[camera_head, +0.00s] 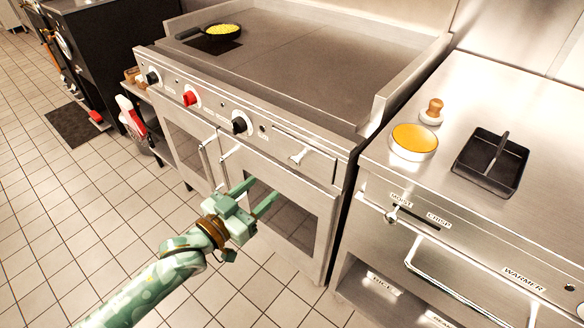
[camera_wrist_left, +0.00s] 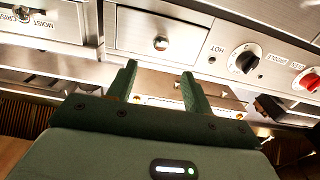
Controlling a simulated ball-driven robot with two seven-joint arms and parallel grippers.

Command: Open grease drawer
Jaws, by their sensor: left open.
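The grease drawer (camera_head: 322,166) is a small steel front at the right end of the griddle's control panel, with a round metal knob (camera_head: 298,157). Its front looks flush with the panel. In the left wrist view the drawer front (camera_wrist_left: 190,38) and knob (camera_wrist_left: 161,43) show at the top, just beyond the fingertips. My left gripper (camera_head: 262,190) is open and empty, in front of the oven doors, lower and to the left of the knob in the head view. Its two green fingers (camera_wrist_left: 159,70) are apart in the wrist view and do not touch the knob. My right gripper is out of view.
Control dials (camera_head: 239,125) line the panel left of the drawer. An oven door handle (camera_head: 224,168) is close to my gripper. To the right, a steel counter (camera_head: 450,110) holds a yellow-filled dish (camera_head: 414,140) and a black pan (camera_head: 490,162).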

